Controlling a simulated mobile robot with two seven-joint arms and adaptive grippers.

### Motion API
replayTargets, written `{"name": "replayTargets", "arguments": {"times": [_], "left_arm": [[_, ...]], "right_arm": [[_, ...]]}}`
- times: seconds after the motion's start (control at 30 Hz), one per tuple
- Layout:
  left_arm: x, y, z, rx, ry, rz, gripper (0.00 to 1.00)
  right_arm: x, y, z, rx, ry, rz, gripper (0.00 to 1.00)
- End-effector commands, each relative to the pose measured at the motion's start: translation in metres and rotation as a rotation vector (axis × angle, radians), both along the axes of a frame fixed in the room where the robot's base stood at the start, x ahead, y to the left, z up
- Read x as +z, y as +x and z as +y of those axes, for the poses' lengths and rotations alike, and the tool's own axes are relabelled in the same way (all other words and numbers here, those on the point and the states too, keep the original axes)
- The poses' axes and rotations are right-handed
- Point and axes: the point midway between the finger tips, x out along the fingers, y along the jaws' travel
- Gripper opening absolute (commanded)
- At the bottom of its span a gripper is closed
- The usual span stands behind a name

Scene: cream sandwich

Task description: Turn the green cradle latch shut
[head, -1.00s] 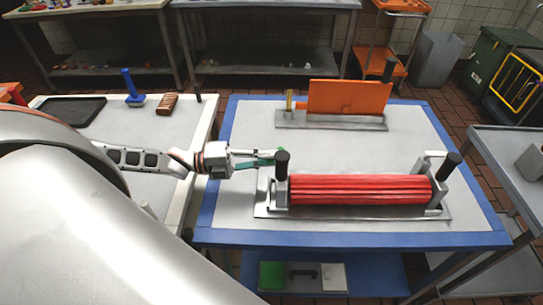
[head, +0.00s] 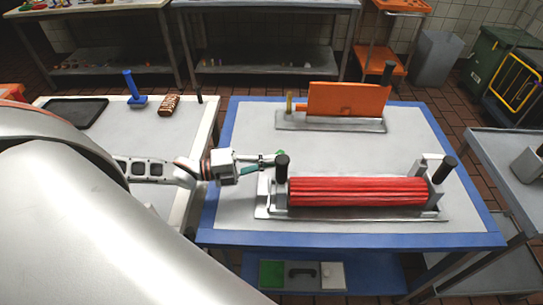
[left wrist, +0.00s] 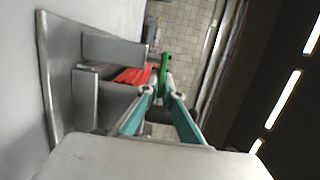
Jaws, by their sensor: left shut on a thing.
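A red fluted roller (head: 358,190) lies in a grey metal cradle (head: 350,213) on the blue-edged table. Dark cylindrical knobs stand at both ends, one of them at the left end (head: 282,166). My left gripper (head: 271,158) reaches in from the left, just behind that left knob. A small piece of the green latch (head: 280,152) shows at its fingertips. In the left wrist view the green latch (left wrist: 163,66) is upright between the teal fingertips of my left gripper (left wrist: 163,91), which is shut on it. The red roller's end (left wrist: 132,76) shows beside it.
An orange plate (head: 347,98) stands on a grey base behind the roller. The table's middle is clear. A side table at left holds a black tray (head: 72,112), a blue-handled tool (head: 133,88) and a brown block (head: 169,104).

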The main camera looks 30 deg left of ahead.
Motion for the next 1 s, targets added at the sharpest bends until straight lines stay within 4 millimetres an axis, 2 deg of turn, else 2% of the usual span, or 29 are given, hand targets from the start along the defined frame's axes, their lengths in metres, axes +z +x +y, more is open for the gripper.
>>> {"name": "replayTargets", "arguments": {"times": [0.23, 0.5, 0.87, 0.9, 1.0], "left_arm": [[0.0012, -0.0010, -0.0081, 0.102, -0.011, 0.000, 0.00], [0.0018, 0.0000, -0.0072, 0.175, -0.005, 0.000, 0.00], [0.0013, 0.0000, -0.0063, 0.181, -0.001, 0.001, 0.00], [0.0012, 0.0001, -0.0062, 0.181, -0.001, 0.001, 0.12], [0.0010, 0.0000, -0.0059, 0.181, -0.001, 0.001, 0.12]], "right_arm": [[-0.0052, -0.0085, -0.0136, -0.022, -0.018, 0.034, 0.71], [-0.0050, -0.0084, -0.0089, -0.026, -0.007, 0.033, 0.71], [-0.0031, -0.0082, -0.0043, -0.021, -0.001, 0.030, 0.71], [-0.0031, -0.0082, -0.0044, -0.021, -0.001, 0.030, 0.71], [-0.0032, -0.0083, -0.0053, -0.019, -0.004, 0.029, 0.71]]}}
